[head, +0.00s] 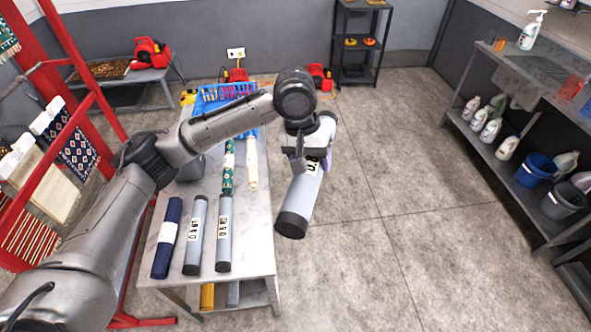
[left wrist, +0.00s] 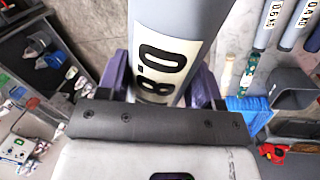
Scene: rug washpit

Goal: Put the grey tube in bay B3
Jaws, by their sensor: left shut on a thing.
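My left gripper (head: 319,148) is shut on a grey tube (head: 299,200) with dark ends and a white label. It holds the tube tilted in the air, to the right of the table in the head view. In the left wrist view the tube (left wrist: 180,15) lies between the purple fingers (left wrist: 160,88), and its label starts with 0.8. Two more grey tubes, a left one (head: 194,240) and a right one (head: 224,240), lie side by side on the table. I cannot make out any bay marked B3. My right gripper is not in view.
The metal table (head: 258,240) also bears a navy roll (head: 167,240), a green patterned roll (head: 228,170), a cream roll (head: 252,165) and a blue crate (head: 215,95). A red rack (head: 85,70) stands left. A shelf bench (head: 490,85) stands right. The floor between is clear.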

